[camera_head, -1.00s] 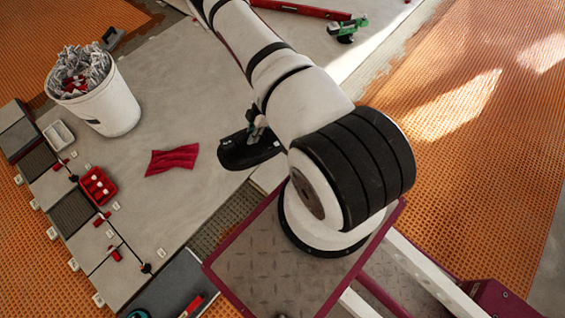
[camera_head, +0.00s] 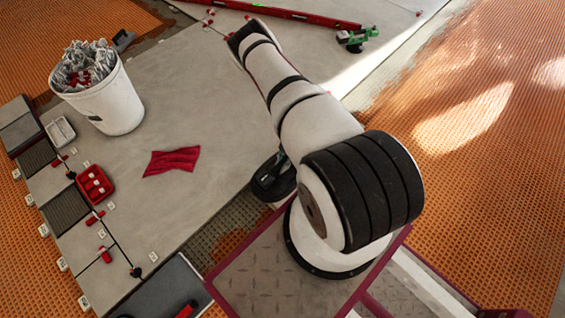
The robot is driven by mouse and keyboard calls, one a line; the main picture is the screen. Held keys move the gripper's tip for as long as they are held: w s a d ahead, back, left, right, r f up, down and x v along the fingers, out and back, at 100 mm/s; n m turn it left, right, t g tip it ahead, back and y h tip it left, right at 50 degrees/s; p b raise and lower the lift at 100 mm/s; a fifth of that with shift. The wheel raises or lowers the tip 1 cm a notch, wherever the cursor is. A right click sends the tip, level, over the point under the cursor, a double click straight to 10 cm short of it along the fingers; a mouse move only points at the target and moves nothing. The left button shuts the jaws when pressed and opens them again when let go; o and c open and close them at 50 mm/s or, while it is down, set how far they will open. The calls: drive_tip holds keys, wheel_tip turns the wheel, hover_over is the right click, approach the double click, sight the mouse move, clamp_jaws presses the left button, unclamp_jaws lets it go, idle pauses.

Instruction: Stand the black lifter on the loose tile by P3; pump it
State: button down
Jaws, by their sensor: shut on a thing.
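The black lifter (camera_head: 268,184), with a dark oval base, shows in the head view just left of my arm's lower part, above the pale floor's front edge. My arm hides its right side and most of its top. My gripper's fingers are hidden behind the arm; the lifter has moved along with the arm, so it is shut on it. The tiles (camera_head: 85,243) lie in a row at the left, with small white tags (camera_head: 43,230) too small to read. I cannot tell which tag is P3 or which tile is loose.
A white bucket (camera_head: 112,106) full of grey and red pieces stands at the upper left. A red tray (camera_head: 94,185), a white tray (camera_head: 60,131) and a red cloth (camera_head: 171,161) lie nearby. A long red bar (camera_head: 285,13) and a green tool (camera_head: 355,40) lie at the back.

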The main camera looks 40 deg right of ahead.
drive_tip(key=shift+f+b, duration=1.45)
drive_tip(key=shift+f, duration=1.05)
drive_tip(key=shift+f+b, duration=0.75)
drive_tip(key=shift+b, duration=0.4)
idle(0.6)
drive_tip(key=c, duration=1.4)
unclamp_jaws()
drive_tip(key=shift+o, duration=0.2)
drive_tip(key=v, duration=1.2)
